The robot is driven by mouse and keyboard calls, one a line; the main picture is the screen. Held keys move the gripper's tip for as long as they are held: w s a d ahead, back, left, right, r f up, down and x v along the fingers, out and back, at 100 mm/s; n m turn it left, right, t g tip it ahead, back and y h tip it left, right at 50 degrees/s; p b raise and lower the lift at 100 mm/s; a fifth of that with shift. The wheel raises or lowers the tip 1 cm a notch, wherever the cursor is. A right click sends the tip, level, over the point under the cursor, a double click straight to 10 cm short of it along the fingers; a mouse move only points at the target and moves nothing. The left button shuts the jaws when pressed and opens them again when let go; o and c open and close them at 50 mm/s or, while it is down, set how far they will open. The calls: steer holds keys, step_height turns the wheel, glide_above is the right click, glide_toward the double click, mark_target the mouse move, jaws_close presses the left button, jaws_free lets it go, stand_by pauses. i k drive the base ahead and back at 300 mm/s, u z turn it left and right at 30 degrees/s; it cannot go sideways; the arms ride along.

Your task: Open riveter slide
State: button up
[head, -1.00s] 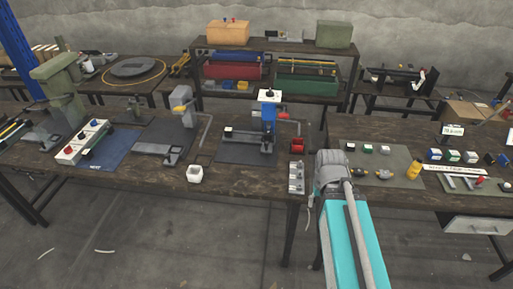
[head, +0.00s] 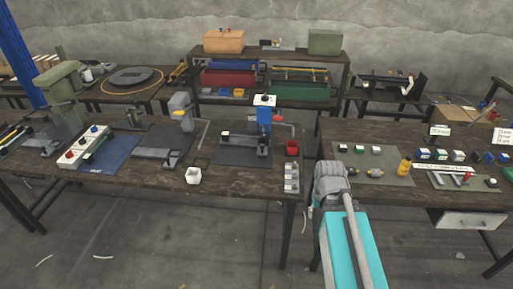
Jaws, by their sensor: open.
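A blue press (head: 264,122) with a white top and a red-knobbed lever stands on a dark mat (head: 230,152) on the left workbench. A grey press (head: 180,107) with a yellow part stands left of it on its own dark mat. A large green press (head: 62,95) stands at the far left. I cannot tell which one is the riveter, nor make out its slide clearly. My arm, teal and grey, rises at the lower right, in front of the gap between the benches. My gripper is not visible.

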mark_target(262, 149)
steer(key=z, duration=0.1)
steer(key=i, duration=0.95)
steer(key=u, duration=0.05)
